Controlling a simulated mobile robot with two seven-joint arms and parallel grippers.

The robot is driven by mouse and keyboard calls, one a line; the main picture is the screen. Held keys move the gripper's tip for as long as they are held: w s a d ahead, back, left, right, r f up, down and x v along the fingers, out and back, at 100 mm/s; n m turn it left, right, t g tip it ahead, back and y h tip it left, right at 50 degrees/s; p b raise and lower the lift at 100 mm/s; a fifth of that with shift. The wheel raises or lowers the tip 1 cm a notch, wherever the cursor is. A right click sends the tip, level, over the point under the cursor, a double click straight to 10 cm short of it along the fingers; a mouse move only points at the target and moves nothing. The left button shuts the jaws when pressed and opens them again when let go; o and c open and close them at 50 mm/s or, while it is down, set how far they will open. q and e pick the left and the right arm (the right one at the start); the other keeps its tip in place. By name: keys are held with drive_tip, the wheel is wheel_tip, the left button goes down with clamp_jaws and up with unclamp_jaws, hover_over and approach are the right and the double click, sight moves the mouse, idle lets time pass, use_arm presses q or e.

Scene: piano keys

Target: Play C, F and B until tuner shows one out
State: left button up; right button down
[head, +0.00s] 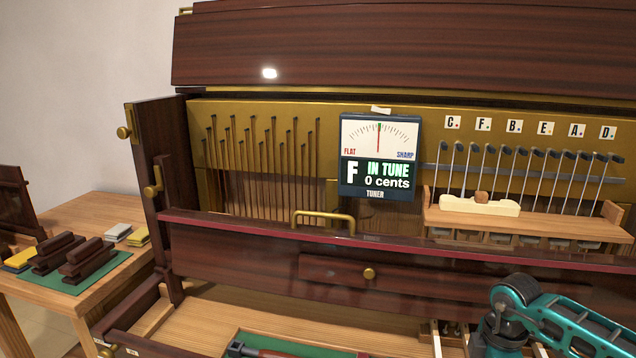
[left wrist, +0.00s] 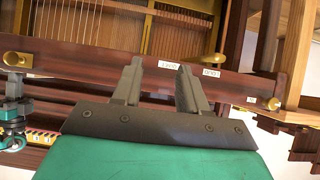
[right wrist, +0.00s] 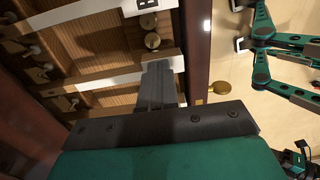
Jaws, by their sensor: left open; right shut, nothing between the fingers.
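The tuner (head: 378,155) hangs on the gold panel. Its screen reads F, IN TUNE, 0 cents, with the needle at the centre. The label row reads C (head: 453,123), F (head: 483,124), B (head: 514,126), E, A, D. My right gripper (right wrist: 158,70) is shut and empty, its tips at a white key (right wrist: 128,84) on a wooden lever; I cannot tell if they press it. In the head view only my right arm shows, at the lower right. My left gripper (left wrist: 158,68) is open and empty, above a dark rail with small labels.
A wooden rack (head: 525,226) with a pale wooden tool (head: 480,205) stands right of the tuner. A brass handle (head: 323,218) rises from the red-topped front rail. A side table (head: 100,212) at left holds dark blocks. A green-lined tray (head: 275,342) lies at the bottom.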

drive_tip(key=shift+r, duration=0.1)
wheel_tip(320, 180, up, 3)
drive_tip(key=p, duration=0.3)
drive_tip(key=shift+r, duration=0.15)
use_arm(q)
wheel_tip(320, 180, up, 7)
drive_tip(key=s+a+p, duration=0.1)
drive_tip(key=p, duration=0.5)
drive_tip(key=shift+a+y, duration=0.4)
use_arm(e)
wheel_tip(320, 180, up, 7)
drive_tip(key=shift+f, duration=0.2)
use_arm(q)
drive_tip(key=shift+d+f, duration=0.1)
drive_tip(key=shift+d, duration=0.05)
drive_tip(key=shift+w, duration=0.2)
drive_tip(key=shift+s, duration=0.25)
